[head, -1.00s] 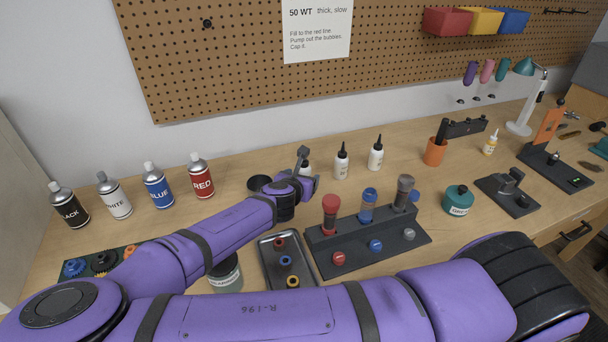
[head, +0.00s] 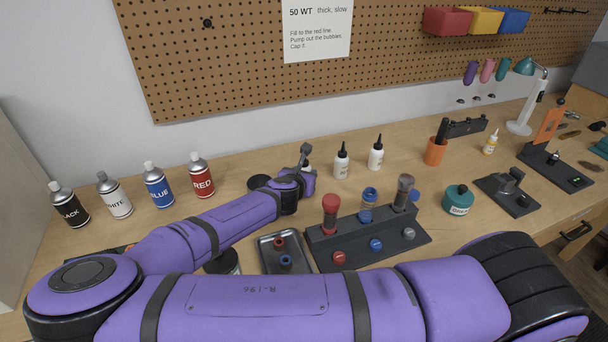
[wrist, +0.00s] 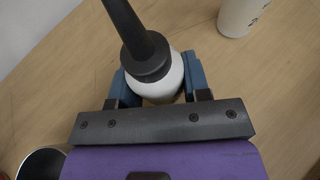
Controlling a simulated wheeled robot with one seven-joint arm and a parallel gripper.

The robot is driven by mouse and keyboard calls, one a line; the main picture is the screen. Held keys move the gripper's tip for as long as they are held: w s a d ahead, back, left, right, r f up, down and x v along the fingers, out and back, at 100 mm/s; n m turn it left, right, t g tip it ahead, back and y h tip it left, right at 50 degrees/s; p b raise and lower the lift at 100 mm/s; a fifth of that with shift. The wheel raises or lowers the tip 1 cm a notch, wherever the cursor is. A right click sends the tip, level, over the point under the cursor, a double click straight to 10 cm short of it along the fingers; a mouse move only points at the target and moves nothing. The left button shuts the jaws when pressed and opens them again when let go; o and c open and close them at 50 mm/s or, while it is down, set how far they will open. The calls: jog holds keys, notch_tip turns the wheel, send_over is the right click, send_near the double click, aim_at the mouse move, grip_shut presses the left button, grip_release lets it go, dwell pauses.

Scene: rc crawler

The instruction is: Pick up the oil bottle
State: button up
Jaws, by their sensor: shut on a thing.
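The oil bottle is white with a long black spout; in the wrist view the bottle (wrist: 172,84) sits between the blue fingers of my gripper (wrist: 158,82). The fingers press on both sides of its body. In the head view its black spout (head: 304,152) rises behind my gripper (head: 304,180), which hides most of the bottle. I cannot tell whether its base touches the bench. Two similar white bottles with black spouts stand to the right, a nearer one (head: 341,163) and a farther one (head: 376,155).
Black, white, blue and red (head: 202,178) spray cans stand at the left. A dark cup (head: 260,182) is just left of my gripper. A black stand (head: 345,250) with shocks and a metal tray (head: 267,242) lie in front. An orange cup (head: 435,152) stands right.

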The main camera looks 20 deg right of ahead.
notch_tip(320, 180, up, 10)
dwell(0.6)
dwell(0.4)
